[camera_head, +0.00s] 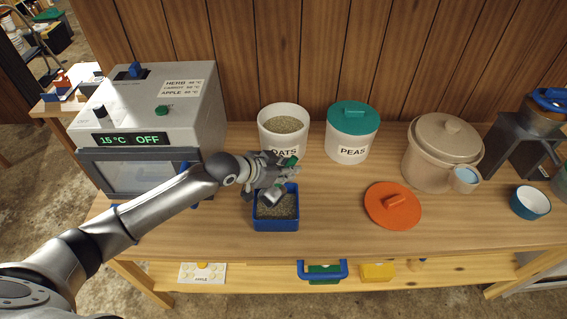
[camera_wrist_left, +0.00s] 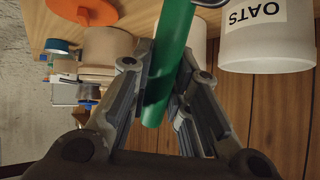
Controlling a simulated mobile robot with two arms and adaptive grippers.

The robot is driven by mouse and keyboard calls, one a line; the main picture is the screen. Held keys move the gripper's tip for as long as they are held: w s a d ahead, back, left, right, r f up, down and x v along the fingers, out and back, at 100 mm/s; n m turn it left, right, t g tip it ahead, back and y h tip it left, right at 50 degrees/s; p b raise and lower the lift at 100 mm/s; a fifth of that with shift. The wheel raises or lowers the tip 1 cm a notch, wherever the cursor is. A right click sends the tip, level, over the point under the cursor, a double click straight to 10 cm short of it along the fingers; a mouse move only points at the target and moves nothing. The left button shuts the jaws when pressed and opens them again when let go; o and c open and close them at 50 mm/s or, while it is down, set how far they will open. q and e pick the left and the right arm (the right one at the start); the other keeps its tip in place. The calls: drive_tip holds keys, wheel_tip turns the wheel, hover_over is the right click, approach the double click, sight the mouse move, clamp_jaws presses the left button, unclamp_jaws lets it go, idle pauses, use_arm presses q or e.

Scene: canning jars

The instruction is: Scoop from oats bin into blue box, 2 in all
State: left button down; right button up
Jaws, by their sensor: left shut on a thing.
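My left gripper (camera_head: 284,168) is shut on the green handle (camera_wrist_left: 172,60) of the scoop, over the back of the blue box. The handle's green end shows between the fingers in the head view; I cannot clearly tell the scoop's bowl from the gripper there. The blue box (camera_head: 276,224) stands open at the table's front and has grainy oats (camera_head: 284,207) inside. The white oats bin (camera_head: 263,133) stands open behind it, with oats visible inside; the gripper hides part of its label. The bin also shows in the left wrist view (camera_wrist_left: 268,50). My right gripper is out of view.
A grey oven-like machine (camera_head: 150,130) reading 15 °C OFF stands left. The peas bin (camera_head: 351,140) with a teal lid is right of the oats bin. An orange lid (camera_head: 392,212) lies flat, near a beige crock (camera_head: 440,160). Table is bare between blue box and orange lid.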

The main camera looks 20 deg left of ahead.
use_arm(q)
drive_tip(key=w+f+g+y, duration=0.1)
drive_tip(key=w+g, duration=0.1)
drive_tip(key=w+d+f+g+y+b, duration=0.1)
drive_tip(key=f+g, duration=0.1)
drive_tip(key=g, duration=0.1)
drive_tip(key=w+d+f+g+y+b, duration=0.1)
drive_tip(key=w+g, duration=0.1)
drive_tip(key=shift+w+d+f+n, duration=0.15)
drive_tip(key=shift+w+f+n, duration=0.1)
drive_tip(key=shift+w+n, duration=0.15)
drive_tip(key=g+b, duration=0.1)
drive_tip(key=b, duration=0.4)
drive_tip(key=w+f+g+y+b, duration=0.1)
drive_tip(key=g+b, duration=0.1)
drive_tip(key=b, duration=0.4)
drive_tip(key=shift+w+d+f, duration=0.1)
drive_tip(key=shift+d+f, duration=0.05)
drive_tip(key=shift+d, duration=0.15)
